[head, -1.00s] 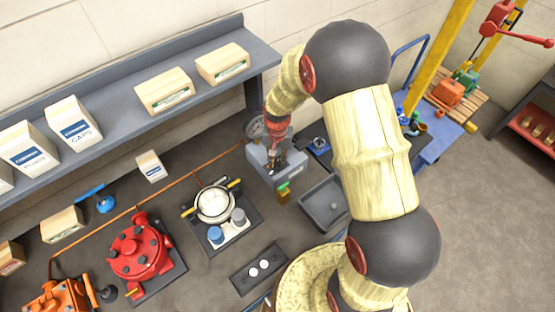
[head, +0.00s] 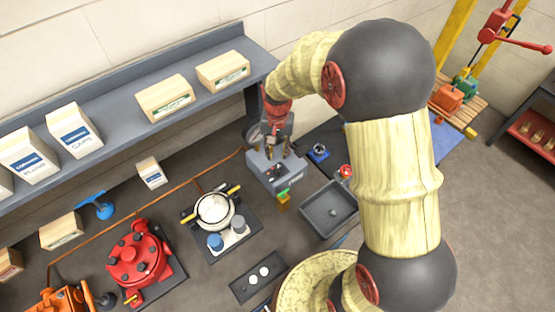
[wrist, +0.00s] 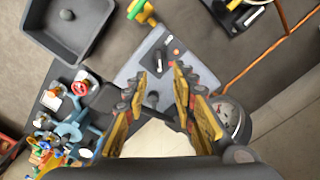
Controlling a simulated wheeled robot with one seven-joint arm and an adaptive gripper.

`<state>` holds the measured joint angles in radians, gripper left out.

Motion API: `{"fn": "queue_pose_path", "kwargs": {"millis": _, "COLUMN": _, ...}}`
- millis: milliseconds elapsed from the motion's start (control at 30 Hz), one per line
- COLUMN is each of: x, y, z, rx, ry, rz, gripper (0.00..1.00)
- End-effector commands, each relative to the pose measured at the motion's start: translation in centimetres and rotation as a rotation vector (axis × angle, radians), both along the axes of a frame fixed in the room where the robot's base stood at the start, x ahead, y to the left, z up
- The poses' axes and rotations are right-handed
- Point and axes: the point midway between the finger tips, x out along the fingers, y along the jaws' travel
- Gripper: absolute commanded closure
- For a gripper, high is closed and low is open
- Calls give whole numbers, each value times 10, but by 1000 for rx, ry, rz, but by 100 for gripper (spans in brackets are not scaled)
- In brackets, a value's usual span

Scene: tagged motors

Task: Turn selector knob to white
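A grey control box (head: 262,168) stands on the bench under the right end of the shelf. In the wrist view the box (wrist: 137,68) has a dark panel with small white and red-orange marks (wrist: 175,50). A dark knob-like part (wrist: 153,98) shows between the fingers; I cannot tell which way it points. My gripper (head: 277,152) is over the back part of the box. In the wrist view my gripper (wrist: 160,74) is open, with clear space between its yellow-padded fingers. I cannot tell whether either finger touches the box.
A round gauge (wrist: 230,118) is beside the right finger. A yellow fitting with a green end (head: 284,198) is at the box's front. A grey tray (head: 330,210) lies to the right, a white-topped pot (head: 214,208) to the left. The shelf (head: 215,97) with cartons is close to my wrist.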

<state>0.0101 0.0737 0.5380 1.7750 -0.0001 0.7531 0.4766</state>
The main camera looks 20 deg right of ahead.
Motion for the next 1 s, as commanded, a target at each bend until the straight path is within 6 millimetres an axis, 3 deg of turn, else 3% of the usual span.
{"fn": "queue_pose_path", "kwargs": {"millis": 267, "x": 0, "y": 0, "z": 25, "rx": 0, "ry": 0, "rz": 0, "gripper": 74}}
{"fn": "queue_pose_path", "kwargs": {"millis": 1000, "x": 0, "y": 0, "z": 26, "rx": 0, "ry": 1, "rz": 0, "gripper": 74}}
